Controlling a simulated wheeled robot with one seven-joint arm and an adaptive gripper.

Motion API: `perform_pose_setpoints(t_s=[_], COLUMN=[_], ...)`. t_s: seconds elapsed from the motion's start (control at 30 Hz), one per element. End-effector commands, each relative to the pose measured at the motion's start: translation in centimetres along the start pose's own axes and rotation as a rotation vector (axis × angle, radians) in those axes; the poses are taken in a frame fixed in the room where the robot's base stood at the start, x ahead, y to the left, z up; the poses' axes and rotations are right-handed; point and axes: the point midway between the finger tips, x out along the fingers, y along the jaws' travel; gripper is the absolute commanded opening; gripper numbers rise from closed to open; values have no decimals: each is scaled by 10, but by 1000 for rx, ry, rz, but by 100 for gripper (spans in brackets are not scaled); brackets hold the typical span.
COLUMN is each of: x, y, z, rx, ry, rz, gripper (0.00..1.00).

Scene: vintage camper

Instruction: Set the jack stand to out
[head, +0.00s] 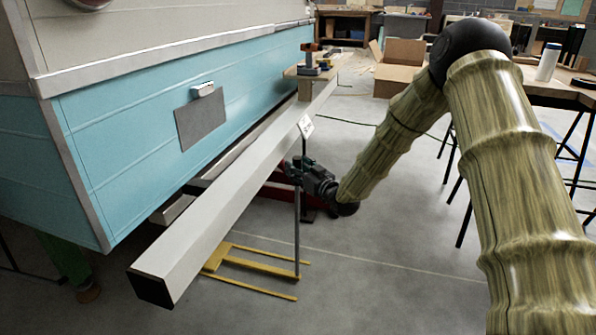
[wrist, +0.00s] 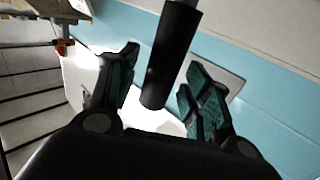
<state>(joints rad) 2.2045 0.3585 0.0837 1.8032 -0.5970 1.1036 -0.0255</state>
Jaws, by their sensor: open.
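A thin upright grey pole (head: 297,235) rises beside a low yellow frame (head: 235,262) on the floor; I take these for the jack stand, but cannot be sure. My gripper (head: 291,168) is at the upper part of the pole, right of the long grey beam. In the wrist view, a dark cylinder (wrist: 172,55) with a paler section at its top lies between the two open fingers of my gripper (wrist: 160,68). A gap shows on each side of the cylinder. The head view does not clearly show the fingertips.
A long grey beam (head: 215,205) juts out beside the blue camper wall (head: 150,105), close to my gripper. A white tag (head: 305,126) hangs by the beam. Something red (head: 316,195) is low behind the pole. The floor right of the pole is open; a workbench (head: 560,92) stands at right.

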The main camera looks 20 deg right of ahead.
Motion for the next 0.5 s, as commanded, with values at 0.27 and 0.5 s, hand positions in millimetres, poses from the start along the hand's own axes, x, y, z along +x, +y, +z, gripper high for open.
perform_pose_setpoints(t_s=[0.27,0.5], x=[9,9], y=[0,1], z=[0,0], rx=[0,0], ry=[-1,-1], rz=[1,1], gripper=[49,38])
